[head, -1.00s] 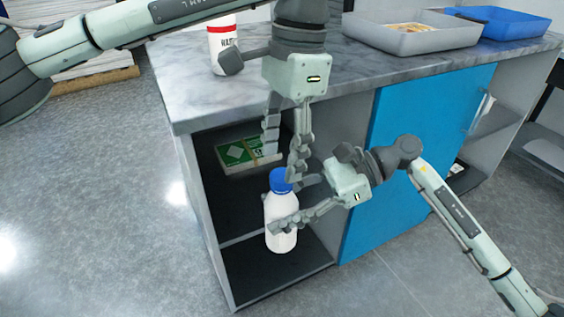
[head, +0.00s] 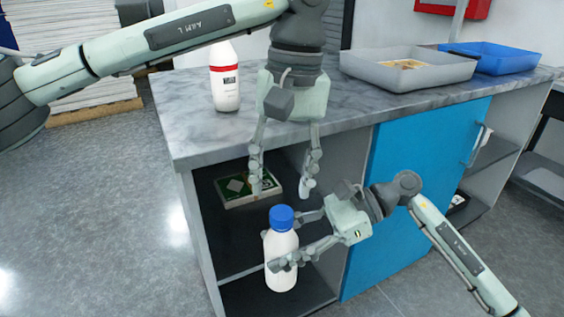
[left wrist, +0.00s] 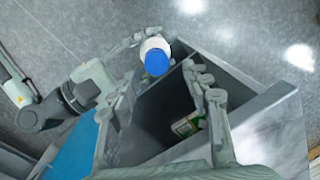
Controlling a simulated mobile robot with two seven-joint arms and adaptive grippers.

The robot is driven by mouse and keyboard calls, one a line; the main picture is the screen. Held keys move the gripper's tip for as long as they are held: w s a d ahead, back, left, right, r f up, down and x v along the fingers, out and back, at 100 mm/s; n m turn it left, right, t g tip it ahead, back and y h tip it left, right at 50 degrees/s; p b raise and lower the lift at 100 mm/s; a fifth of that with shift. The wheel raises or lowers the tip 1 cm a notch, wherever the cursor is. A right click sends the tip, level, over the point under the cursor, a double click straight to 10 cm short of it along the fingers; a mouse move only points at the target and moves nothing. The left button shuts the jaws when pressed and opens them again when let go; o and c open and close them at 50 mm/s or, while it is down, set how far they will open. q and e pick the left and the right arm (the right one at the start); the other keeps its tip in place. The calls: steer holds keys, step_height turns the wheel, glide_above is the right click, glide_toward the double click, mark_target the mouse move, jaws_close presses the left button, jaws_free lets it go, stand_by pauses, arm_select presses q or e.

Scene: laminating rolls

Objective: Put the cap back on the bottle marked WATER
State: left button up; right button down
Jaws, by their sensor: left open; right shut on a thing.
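A white bottle (head: 282,262) stands upright in the grasp of my right gripper (head: 297,243), in front of the open cabinet. Its blue cap (head: 282,217) sits on top of it, level as far as I can see; how tight it is I cannot tell. No lettering shows on this bottle. The cap also shows in the left wrist view (left wrist: 156,62). My left gripper (head: 281,188) is open and empty, fingers pointing down, above and behind the cap, apart from it.
A white bottle with a red band and label (head: 225,80) stands on the marble counter (head: 190,130). A grey tray (head: 370,72) and blue tray (head: 500,60) are at the back right. A green-and-white box (head: 236,190) lies on the cabinet shelf. A blue door (head: 415,170) closes the middle bay.

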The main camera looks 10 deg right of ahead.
arm_select(q)
steer(key=n, duration=0.5)
steer(key=shift+r, duration=0.15)
steer(key=n, duration=0.5)
steer(key=shift+r, duration=0.15)
steer(key=n, duration=0.5)
steer(key=shift+r+n, duration=0.15)
steer(key=shift+n, duration=0.15)
steer(key=n, duration=0.4)
steer(key=shift+r+n+h, duration=0.15)
steer(key=shift+n+h, duration=0.15)
steer(key=shift+n, duration=0.1)
steer(key=n, duration=0.5)
steer(key=shift+r, duration=0.15)
steer(key=n, duration=0.5)
steer(key=shift+r, duration=0.15)
steer(key=n, duration=0.4)
steer(key=shift+r+n, duration=0.15)
steer(key=shift+n, duration=0.15)
steer(key=n, duration=0.6)
steer(key=shift+r+h, duration=0.15)
steer(key=shift+h, duration=0.15)
